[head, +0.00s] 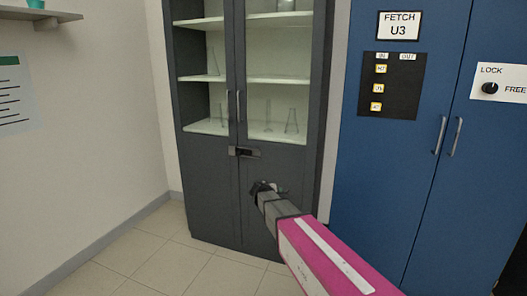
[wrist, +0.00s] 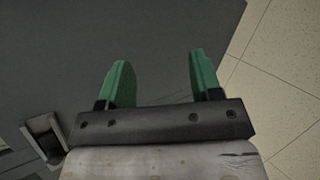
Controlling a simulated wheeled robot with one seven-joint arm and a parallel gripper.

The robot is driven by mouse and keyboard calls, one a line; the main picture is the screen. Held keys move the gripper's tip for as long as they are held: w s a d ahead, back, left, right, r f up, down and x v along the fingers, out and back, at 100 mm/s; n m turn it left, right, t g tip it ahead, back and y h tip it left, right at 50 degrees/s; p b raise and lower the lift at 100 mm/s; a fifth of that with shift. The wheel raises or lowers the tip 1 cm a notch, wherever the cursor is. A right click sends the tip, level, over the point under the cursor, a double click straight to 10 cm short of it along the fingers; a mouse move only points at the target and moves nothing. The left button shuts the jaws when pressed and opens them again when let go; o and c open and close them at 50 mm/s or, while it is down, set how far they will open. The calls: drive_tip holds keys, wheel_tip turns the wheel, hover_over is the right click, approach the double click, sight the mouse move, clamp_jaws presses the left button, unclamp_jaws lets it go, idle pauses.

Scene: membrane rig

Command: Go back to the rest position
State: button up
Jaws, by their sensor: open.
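My gripper (head: 268,188) is at the end of my pink and grey arm, in front of the lower doors of the dark grey glass-fronted cabinet (head: 210,190) in the head view. In the wrist view my gripper (wrist: 162,82) shows two green fingers spread apart with nothing between them. The cabinet's dark lower front (wrist: 60,50) lies beyond the fingers. The cabinet latch (head: 243,152) is just above and left of my gripper in the head view, and a metal fitting (wrist: 44,135) shows at the lower left in the wrist view.
Blue lockers (head: 400,180) stand at the right with a "FETCH U3" sign (head: 399,26) and a lock knob panel (head: 499,83). Glassware stands on the cabinet shelves (head: 277,80). A wall shelf (head: 20,14) is at the upper left. The tiled floor (head: 150,262) at the left is clear.

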drive_tip(key=s+d+f+m+g+y, duration=0.2)
drive_tip(key=s+d+f+m+g, duration=0.1)
drive_tip(key=s, duration=0.7)
drive_tip(key=s+d+f+m+g+y, duration=0.2)
drive_tip(key=s+d+m, duration=0.3)
drive_tip(key=s+m, duration=0.3)
drive_tip(key=s+d+f+m+g+y, duration=0.3)
drive_tip(key=s+d+f+m, duration=0.1)
drive_tip(key=s, duration=0.8)
drive_tip(key=shift+s+m+g, duration=0.3)
drive_tip(key=shift+m, duration=0.5)
